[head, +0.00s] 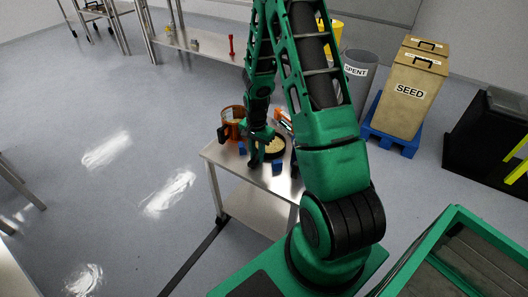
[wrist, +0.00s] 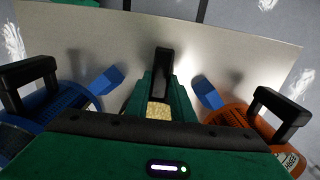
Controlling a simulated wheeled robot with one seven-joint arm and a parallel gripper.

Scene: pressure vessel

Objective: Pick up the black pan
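The black pan (head: 280,150) rests on the steel table, filled with pale yellow grain. In the wrist view its black handle (wrist: 163,65) points away from the camera, with some grain (wrist: 158,110) showing nearer. My green gripper (head: 258,160) is low at the near-left side of the pan. In the wrist view my gripper (wrist: 163,82) has its green fingers close on either side of the handle. I cannot tell whether the fingers press on it. My gripper hides much of the pan there.
An orange jug (head: 231,124) stands left of the pan; it shows at right in the wrist view (wrist: 245,124). A blue container (wrist: 50,105) with a black handle is on the other side. The table's (head: 222,153) front-left corner is bare.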

